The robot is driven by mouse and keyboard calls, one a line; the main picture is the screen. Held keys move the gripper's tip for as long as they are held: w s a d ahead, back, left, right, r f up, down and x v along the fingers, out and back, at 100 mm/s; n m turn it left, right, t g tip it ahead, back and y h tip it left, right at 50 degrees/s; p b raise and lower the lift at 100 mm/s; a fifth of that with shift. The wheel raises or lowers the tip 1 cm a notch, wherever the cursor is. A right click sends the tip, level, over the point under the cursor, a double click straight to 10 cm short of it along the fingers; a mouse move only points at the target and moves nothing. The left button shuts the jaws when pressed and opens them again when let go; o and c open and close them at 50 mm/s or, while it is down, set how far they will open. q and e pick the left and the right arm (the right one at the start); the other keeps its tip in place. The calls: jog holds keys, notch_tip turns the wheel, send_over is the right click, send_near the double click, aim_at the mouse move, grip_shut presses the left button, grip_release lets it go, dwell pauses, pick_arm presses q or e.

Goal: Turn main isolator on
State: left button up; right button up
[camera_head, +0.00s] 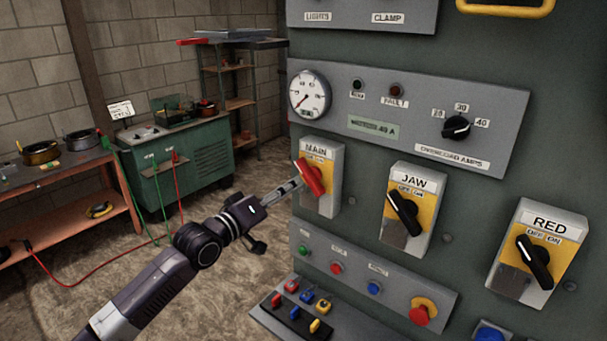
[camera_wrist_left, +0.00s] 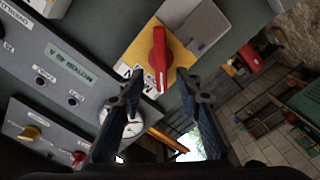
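The main isolator is a yellow-faced grey box labelled MAIN (camera_head: 331,158) on the panel, at the middle of the head view. Its red rotary handle (camera_head: 311,178) lies tilted from upper left to lower right; the OFF/ON marks are partly hidden. My left gripper (camera_head: 296,184) is at the handle's left side. In the left wrist view the red handle (camera_wrist_left: 159,58) lies ahead, in line with the gap between the spread fingers (camera_wrist_left: 161,84). The fingers are open; I cannot tell whether they touch the handle. My right gripper is not in view.
To the right are the JAW switch (camera_head: 405,213) and the RED switch (camera_head: 535,262), with black handles. Below is a button strip with a red-yellow emergency stop (camera_head: 422,311). Above are a gauge (camera_head: 309,94) and an amps knob (camera_head: 456,127). A green cabinet (camera_head: 190,165) stands behind, left.

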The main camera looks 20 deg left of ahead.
aim_at(305, 178)
pick_arm(q)
jog(key=p+x, duration=0.2)
jog(key=x, duration=0.4)
jog(key=shift+w+d, duration=0.1)
jog(key=shift+w, duration=0.25)
jog(key=shift+w+d+f, duration=0.1)
jog(key=shift+w+d, duration=0.1)
jog(key=shift+w, duration=0.3)
pick_arm(e)
jog(key=shift+d+r, duration=0.45)
jog(key=shift+r, duration=0.15)
jog(key=shift+d+r, duration=0.4)
jog(key=shift+r, duration=0.2)
pick_arm(q)
jog(key=shift+c, duration=0.3)
grip_shut()
pick_arm(e)
jog(key=shift+a, duration=0.45)
